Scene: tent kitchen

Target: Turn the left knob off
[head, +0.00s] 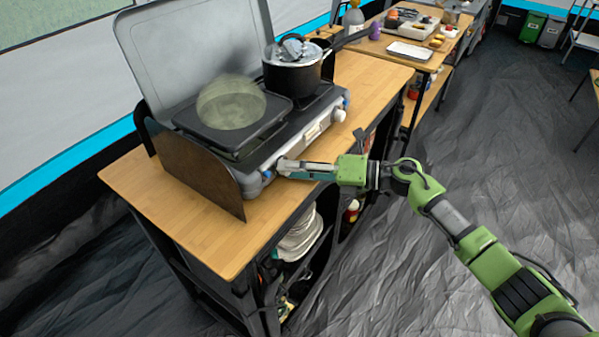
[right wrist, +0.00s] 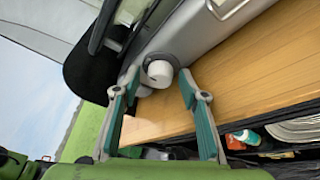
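The camping stove (head: 315,130) stands on the wooden counter, its front facing right. Its left knob (right wrist: 160,72) is white and round on a grey base. In the right wrist view it sits between the fingertips of my right gripper (right wrist: 150,88), close to them; I cannot tell if they touch it. The fingers are spread apart with nothing clamped. In the head view my right gripper (head: 284,167) reaches the near end of the stove front and mostly covers the left knob. The right knob (head: 338,115) shows farther along the front. My left gripper is not in view.
A dark griddle (head: 237,135) with a hazy greenish round shape and a lidded pot (head: 292,70) sit on the stove. A brown side panel (head: 198,172) stands near the gripper. The wooden counter (head: 205,225) is bare in front. Shelves below hold stacked dishes (head: 300,238).

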